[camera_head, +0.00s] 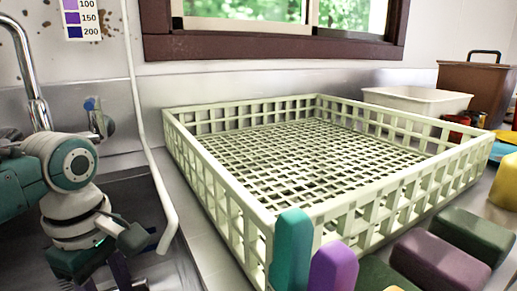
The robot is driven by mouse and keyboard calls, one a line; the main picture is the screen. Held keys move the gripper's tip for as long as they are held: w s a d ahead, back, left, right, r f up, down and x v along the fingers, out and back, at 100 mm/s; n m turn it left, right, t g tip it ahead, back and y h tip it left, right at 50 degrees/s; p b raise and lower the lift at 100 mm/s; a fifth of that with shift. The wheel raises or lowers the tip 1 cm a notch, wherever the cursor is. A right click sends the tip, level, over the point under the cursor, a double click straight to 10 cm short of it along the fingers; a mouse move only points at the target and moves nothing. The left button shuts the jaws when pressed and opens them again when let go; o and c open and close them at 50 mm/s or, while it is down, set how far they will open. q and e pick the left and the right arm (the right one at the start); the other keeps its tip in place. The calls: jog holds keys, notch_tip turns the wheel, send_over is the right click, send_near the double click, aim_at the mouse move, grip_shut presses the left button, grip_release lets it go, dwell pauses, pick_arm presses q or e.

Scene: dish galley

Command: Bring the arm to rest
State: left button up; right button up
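My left arm, teal and white, comes in at the left edge and bends down over the dark sink area. My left gripper (105,277) hangs at the bottom left, to the left of the pale green rack. Its dark purplish finger parts are cut off by the bottom edge, so I cannot tell how far apart the tips are. Nothing held shows between them. My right gripper and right arm are not in view.
An empty pale green lattice dish rack (243,204) fills the middle. Upright teal (291,250) and purple (334,268) pieces stand before it. Dark green (474,236) and purple (441,262) blocks lie right. A white tub (417,102) and brown bin (478,86) stand behind. A faucet (33,70) rises left.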

pick_arm(q)
jog(key=s+d+r+m+t+h+p, duration=0.1)
jog(key=s+d+r+m+p, duration=0.2)
jog(key=s+r+m+p, duration=0.4)
jog(key=s+d+r+m+t+p, duration=0.1)
jog(key=s+d+r+m+p, duration=0.2)
jog(key=s+r+m+p, duration=0.4)
jog(key=s+a+r+m+t+y+p, duration=0.1)
jog(key=s+a+r+m+p, duration=0.2)
jog(key=s+r+p, duration=0.55)
notch_tip(320, 180, up, 40)
jog(key=w+p, duration=0.1)
jog(key=p, duration=3.3)
jog(key=shift+a+r+m, duration=0.15)
jog(key=shift+m, duration=0.25)
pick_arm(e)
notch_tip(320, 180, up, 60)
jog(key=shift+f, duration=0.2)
